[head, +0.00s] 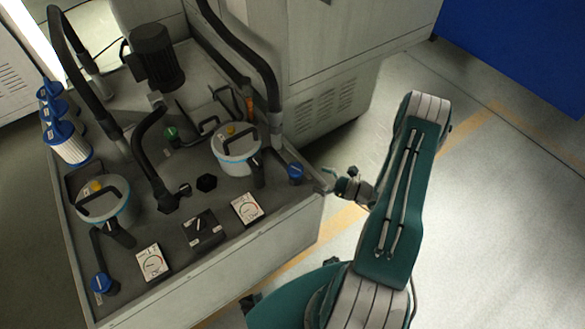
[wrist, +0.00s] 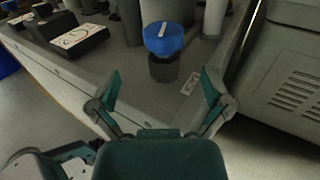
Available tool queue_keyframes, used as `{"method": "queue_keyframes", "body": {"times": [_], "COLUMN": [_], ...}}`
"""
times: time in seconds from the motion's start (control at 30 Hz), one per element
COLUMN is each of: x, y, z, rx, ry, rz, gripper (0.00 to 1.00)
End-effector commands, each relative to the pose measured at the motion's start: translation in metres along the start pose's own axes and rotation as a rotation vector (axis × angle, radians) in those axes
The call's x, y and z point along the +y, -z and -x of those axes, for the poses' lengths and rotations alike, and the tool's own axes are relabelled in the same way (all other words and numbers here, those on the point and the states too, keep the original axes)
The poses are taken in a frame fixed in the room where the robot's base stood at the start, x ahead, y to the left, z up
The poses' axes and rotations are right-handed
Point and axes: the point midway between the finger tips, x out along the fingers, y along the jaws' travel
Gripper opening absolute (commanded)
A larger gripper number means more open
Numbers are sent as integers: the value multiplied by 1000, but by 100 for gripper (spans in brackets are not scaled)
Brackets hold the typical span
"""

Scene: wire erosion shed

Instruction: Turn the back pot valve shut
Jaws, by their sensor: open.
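A blue valve knob (head: 295,172) stands on the deck beside the back pot (head: 237,150), near the tank's right corner. In the wrist view the blue knob (wrist: 163,38) sits on a dark round base, with a white mark across its top running nearly away from me, tilted slightly right. My gripper (head: 326,182) is just right of the knob, apart from it, at the tank's edge. In the wrist view my gripper (wrist: 161,85) is open and empty, its fingers spread wide with the knob ahead between them.
A second pot (head: 105,205) and blue knob (head: 102,284) are at the left. Gauges (head: 246,208) and a switch box (head: 202,228) line the deck's front. A thick black hose (head: 262,70) and grey cabinet (head: 330,110) stand behind. A small label (wrist: 190,83) lies right of the knob.

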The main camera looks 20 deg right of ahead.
Motion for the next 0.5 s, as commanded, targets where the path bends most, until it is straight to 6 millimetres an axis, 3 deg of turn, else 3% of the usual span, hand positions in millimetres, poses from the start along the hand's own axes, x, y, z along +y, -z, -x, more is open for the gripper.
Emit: {"method": "queue_keyframes", "body": {"times": [0.3, 0.5], "x": [-4, -3], "y": [1, 0], "z": [-56, -81], "rx": [-8, -6], "ry": [-3, -1], "rz": [-5, -4], "gripper": [100, 100]}}
